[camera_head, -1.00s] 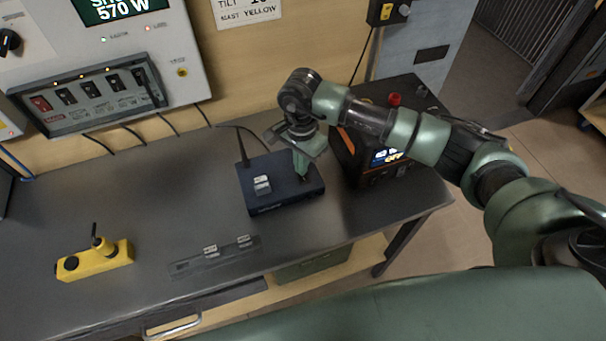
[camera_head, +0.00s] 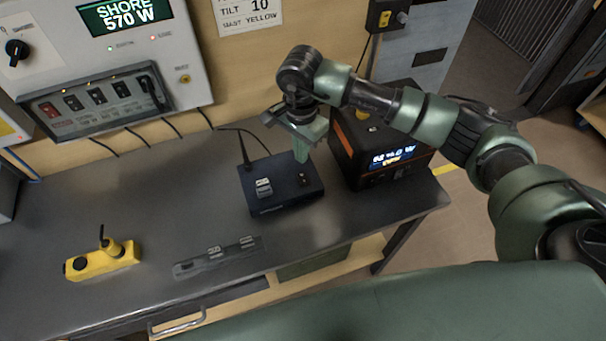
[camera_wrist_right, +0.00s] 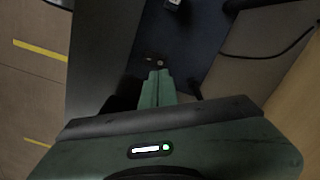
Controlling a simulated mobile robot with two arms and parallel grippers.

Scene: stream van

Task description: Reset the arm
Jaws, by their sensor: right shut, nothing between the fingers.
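My right arm (camera_head: 430,120) reaches in from the right over the bench. Its gripper (camera_head: 301,155) is shut and empty, pointing down above the right part of a dark blue box (camera_head: 278,203) with an antenna. In the right wrist view the two closed green fingers (camera_wrist_right: 157,84) point at the blue box (camera_wrist_right: 190,45), near a small socket (camera_wrist_right: 155,58) on its top. The fingertips look apart from the box. My left gripper is not in view.
A black and orange power unit (camera_head: 378,158) stands close right of the gripper. A silver block (camera_head: 263,188) sits on the blue box. A grey strip with small blocks (camera_head: 218,257) and a yellow device (camera_head: 102,261) lie in front. A switch panel (camera_head: 100,95) is on the wall.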

